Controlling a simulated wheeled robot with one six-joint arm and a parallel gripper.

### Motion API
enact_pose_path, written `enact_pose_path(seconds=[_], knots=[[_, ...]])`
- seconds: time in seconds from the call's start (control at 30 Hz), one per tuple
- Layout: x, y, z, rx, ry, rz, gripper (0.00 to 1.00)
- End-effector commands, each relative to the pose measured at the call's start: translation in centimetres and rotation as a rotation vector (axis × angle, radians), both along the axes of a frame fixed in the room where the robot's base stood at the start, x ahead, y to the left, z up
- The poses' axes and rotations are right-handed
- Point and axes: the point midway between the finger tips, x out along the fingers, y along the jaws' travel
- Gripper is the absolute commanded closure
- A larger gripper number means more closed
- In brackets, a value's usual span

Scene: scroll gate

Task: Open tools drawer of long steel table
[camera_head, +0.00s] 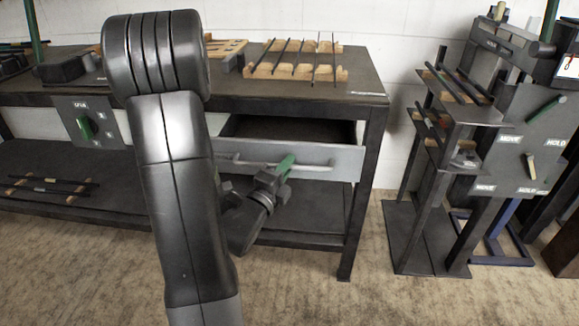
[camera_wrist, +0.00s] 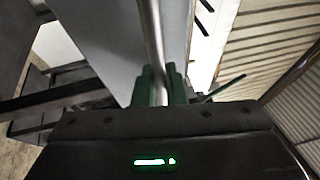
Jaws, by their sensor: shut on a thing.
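The long steel table (camera_head: 364,88) runs across the left and middle of the head view. Its drawer with a pale front (camera_head: 335,160) stands partly pulled out under the top, and its dark inside shows. A light bar handle (camera_head: 235,160) runs along the front. My gripper (camera_head: 284,167) has green fingers and is at this handle. In the wrist view the fingers (camera_wrist: 160,84) are closed around the handle bar (camera_wrist: 150,28), close to the drawer front (camera_wrist: 105,38). My arm hides the left part of the drawer. I cannot read a label on the drawer front.
A rack with several rods (camera_head: 300,72) lies on the tabletop. A panel with a green knob (camera_head: 87,127) is at the left of the table. Rods lie on the lower shelf (camera_head: 50,186). A dark metal stand (camera_head: 440,180) is to the right, with bare floor between.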

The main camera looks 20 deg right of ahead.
Motion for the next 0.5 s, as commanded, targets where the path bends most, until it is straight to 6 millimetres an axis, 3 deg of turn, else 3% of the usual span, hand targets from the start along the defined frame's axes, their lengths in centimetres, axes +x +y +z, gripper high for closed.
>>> enact_pose_path(seconds=[0.2,0.5], knots=[[-3.8,2.4,-0.5,0.003,0.0,0.004,1.0],[-7.2,4.5,-0.3,0.003,0.002,0.003,1.0]])
